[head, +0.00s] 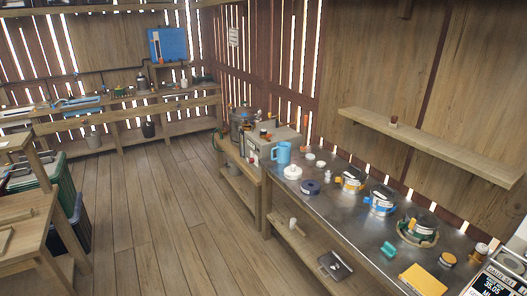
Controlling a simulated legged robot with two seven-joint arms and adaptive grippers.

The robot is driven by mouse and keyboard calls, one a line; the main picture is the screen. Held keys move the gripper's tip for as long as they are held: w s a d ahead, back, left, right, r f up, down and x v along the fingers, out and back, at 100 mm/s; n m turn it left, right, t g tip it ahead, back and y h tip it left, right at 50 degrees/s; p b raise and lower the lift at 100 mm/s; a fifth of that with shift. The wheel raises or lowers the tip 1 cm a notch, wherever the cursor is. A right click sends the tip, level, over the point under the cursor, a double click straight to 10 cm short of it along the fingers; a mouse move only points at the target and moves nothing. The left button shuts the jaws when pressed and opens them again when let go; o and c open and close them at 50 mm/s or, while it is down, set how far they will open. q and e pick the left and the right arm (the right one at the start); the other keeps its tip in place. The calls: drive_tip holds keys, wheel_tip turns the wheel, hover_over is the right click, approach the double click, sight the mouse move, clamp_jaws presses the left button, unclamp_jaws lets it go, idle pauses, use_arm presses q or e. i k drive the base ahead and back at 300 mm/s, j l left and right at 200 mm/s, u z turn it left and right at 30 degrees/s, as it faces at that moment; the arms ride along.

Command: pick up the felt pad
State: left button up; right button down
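No thing in view is clearly a felt pad. The closest in shape is a flat yellow-orange block (424,280), which lies on the metal-topped table (333,213) near its front edge at the lower right. A small teal object (388,249) lies behind it to the left; its kind is too small to tell. Neither of my grippers shows in the head view.
The metal table also holds a blue mug (282,153), several jars, a dark blue ring (310,187) and a device with a display (492,285). Dark bins (70,228) stand at left by a wooden table (25,222). The plank floor (165,215) between is clear.

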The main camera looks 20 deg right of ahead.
sight(390, 251)
drive_tip(key=i+z, duration=0.3)
drive_tip(key=z, duration=0.15)
drive_tip(key=i+z, duration=0.3)
drive_tip(key=z, duration=0.2)
drive_tip(key=i+j+z, duration=0.25)
drive_tip(key=z, duration=0.2)
drive_tip(key=i+j+z, duration=0.25)
drive_tip(key=z, duration=0.2)
